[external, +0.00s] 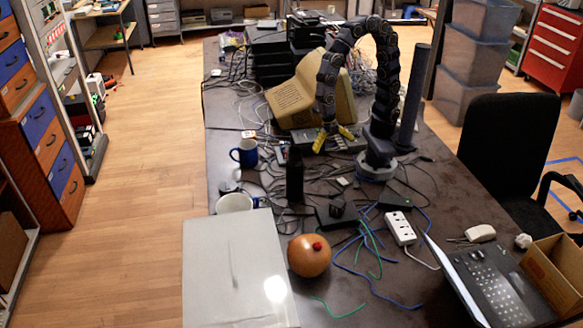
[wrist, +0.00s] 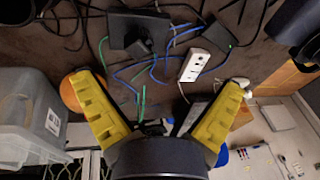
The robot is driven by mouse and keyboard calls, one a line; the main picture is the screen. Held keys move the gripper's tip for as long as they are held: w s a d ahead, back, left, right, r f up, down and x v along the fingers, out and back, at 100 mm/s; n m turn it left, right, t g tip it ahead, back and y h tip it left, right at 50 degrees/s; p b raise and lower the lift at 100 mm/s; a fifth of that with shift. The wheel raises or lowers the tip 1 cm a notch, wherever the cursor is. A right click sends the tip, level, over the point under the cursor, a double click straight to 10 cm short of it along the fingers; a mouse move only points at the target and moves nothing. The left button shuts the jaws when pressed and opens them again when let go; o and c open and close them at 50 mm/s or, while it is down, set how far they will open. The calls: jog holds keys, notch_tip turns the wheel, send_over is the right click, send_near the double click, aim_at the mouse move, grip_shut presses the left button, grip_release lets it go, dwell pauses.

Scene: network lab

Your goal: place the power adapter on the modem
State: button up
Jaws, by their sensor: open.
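A flat black box (external: 327,217), which looks like the modem, lies on the dark table among cables. A small dark block (external: 338,208), which looks like the power adapter, appears to rest on it. In the wrist view the block (wrist: 138,48) overlaps the near part of the box (wrist: 122,28); exact contact is unclear. My gripper (external: 333,138) is farther back over the table, apart from both. In the wrist view my gripper (wrist: 163,80) has its yellow fingers spread wide, with nothing held between them.
A white power strip (external: 400,228) and another black box (external: 395,202) lie to the right. A round orange object (external: 309,256) and a grey lidded bin (external: 235,270) are nearer. A black bottle-like object (external: 295,175) and blue mug (external: 245,153) stand left. Loose cables cover the middle.

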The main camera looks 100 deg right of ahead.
jog(key=s+d+r+m+h, duration=0.1)
jog(key=s+d+r+m, duration=0.3)
jog(key=m, duration=0.5)
jog(key=s+d+r+m, duration=0.4)
jog(key=s+d+m, duration=0.4)
jog(key=d+m, duration=0.1)
jog(key=shift+s+d+m+h, duration=0.35)
jog(key=shift+d+m+h, duration=0.05)
jog(key=shift+m, duration=0.1)
jog(key=shift+o, duration=0.3)
jog(key=shift+w, duration=0.1)
